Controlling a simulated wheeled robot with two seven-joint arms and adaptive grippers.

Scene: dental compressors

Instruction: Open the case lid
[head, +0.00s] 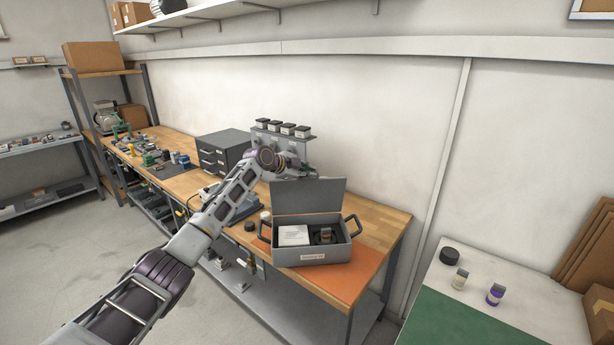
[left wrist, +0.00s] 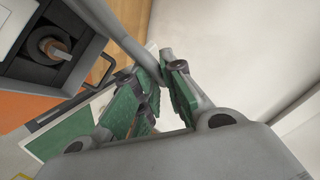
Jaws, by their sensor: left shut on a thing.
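The grey case (head: 312,254) sits on the orange mat at the right end of the wooden bench. Its lid (head: 308,196) stands up, roughly vertical, at the back, and the inside is open to view. In it are a white block (head: 293,235) and a dark insert with a small round part (head: 326,236). My left arm reaches over the bench to behind the lid, which partly hides the gripper in the head view. In the left wrist view my left gripper (left wrist: 158,78) has its green pads closed on the lid's edge (left wrist: 118,48). My right gripper is out of view.
A dark drawer unit (head: 224,153) stands on the bench left of the case. Behind my arm is a wall-side rack with several small jars (head: 288,128). A white table (head: 510,285) with a green mat is at the right. Bare bench (head: 380,220) lies right of the case.

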